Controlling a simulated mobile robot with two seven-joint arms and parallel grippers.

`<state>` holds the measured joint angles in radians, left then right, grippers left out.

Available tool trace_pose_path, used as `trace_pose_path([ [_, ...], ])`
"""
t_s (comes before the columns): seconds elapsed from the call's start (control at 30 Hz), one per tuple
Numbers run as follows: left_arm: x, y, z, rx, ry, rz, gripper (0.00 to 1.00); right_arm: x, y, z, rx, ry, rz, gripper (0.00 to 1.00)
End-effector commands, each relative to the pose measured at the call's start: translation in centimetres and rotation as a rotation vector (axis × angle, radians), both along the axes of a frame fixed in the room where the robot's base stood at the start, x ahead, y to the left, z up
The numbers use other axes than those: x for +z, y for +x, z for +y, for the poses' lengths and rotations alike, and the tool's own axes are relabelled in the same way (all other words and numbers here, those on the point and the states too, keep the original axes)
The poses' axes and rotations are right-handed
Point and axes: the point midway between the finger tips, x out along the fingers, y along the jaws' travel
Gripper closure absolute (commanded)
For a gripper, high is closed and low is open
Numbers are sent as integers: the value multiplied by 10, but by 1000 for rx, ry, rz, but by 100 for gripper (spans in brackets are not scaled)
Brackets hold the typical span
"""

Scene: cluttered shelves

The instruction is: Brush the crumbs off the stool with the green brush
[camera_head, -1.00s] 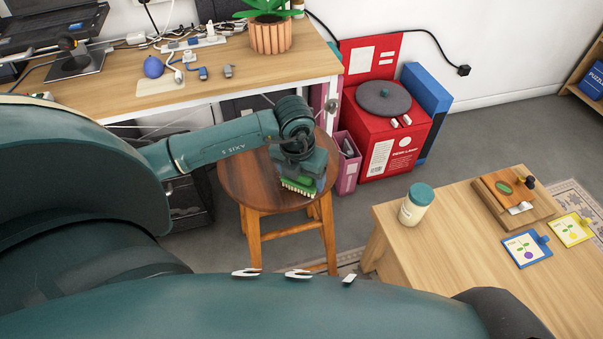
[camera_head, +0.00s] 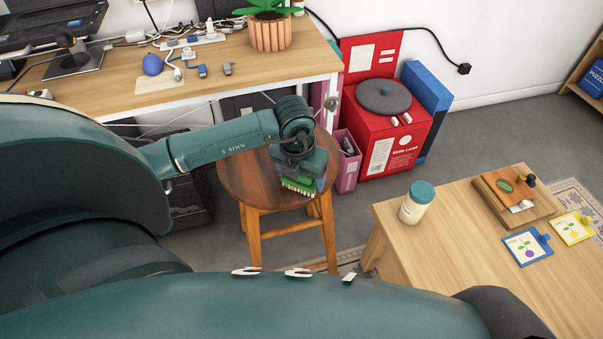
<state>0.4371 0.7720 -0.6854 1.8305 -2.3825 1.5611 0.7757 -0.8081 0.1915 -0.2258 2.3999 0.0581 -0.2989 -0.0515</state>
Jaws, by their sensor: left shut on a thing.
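The round wooden stool (camera_head: 245,178) stands in the middle of the camera_head view, in front of the desk. My left gripper (camera_head: 300,174) is over the right part of its seat, shut on the green brush (camera_head: 297,184). The brush has pale bristles that point down at the seat. I cannot tell whether the bristles touch the wood. No crumbs can be made out on the visible part of the seat, and the gripper hides some of it. My right gripper is not in view.
A desk (camera_head: 180,90) with cables and a potted plant (camera_head: 270,30) stands behind the stool. A pink bin (camera_head: 347,165) and a red box (camera_head: 385,140) are right of it. A low wooden table (camera_head: 440,230) with a lidded jar (camera_head: 416,205) is at the right.

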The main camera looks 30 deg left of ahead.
Motion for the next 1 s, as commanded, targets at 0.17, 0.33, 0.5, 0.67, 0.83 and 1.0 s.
trace_pose_path([
  [0.17, -3, 0, 0, 0, 0, -1, 53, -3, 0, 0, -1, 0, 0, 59],
  [0.33, -5, 0, 0, 0, 0, -1, 53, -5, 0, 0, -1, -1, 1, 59],
  [0.5, -5, 3, 3, 1, 1, -1, 53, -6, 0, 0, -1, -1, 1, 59],
  [0.67, -4, 10, 12, 2, 2, -1, 53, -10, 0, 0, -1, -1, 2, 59],
  [0.83, -3, 16, 18, 1, 0, -1, 53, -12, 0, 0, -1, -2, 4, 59],
  [1.0, -5, 21, 24, 1, 1, -1, 53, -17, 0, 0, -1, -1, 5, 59],
])
